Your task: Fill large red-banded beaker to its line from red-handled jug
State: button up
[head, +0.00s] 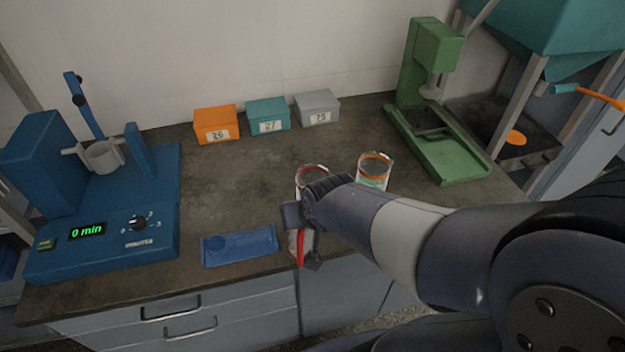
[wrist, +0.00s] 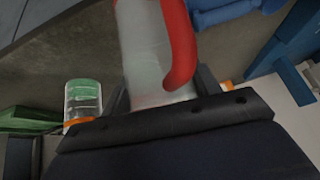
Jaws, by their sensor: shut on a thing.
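My gripper (head: 304,214) is shut on the red-handled jug (wrist: 150,50), a clear vessel with a red handle (wrist: 182,45). In the head view, the red handle (head: 300,248) hangs below my gripper at the bench's front edge, and my gripper hides most of the jug. The clear red-banded beaker (head: 311,176) shows just behind my gripper, its lower part hidden. I cannot pick it out in the wrist view. I cannot tell the liquid level in the jug or in this beaker, nor whether the jug's spout is over the beaker.
An orange-banded beaker (head: 374,172) with green on it stands to the right. Orange, teal and grey boxes stand at the back. A green press (head: 436,120) stands at right.

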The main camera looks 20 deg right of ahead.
jog(key=shift+s+a+f+t+b, duration=0.25)
jog(key=shift+s+f+t+b, duration=0.3)
jog(key=shift+b, duration=1.25)
jog(key=t+b, duration=0.1)
jog(key=b, duration=0.2)
jog(key=shift+s+a+f+h, duration=0.1)
jog(key=shift+s+a+h, duration=0.05)
jog(key=shift+h, duration=0.15)
jog(key=shift+s+t+b, duration=0.25)
jog(key=shift+b, duration=1.1)
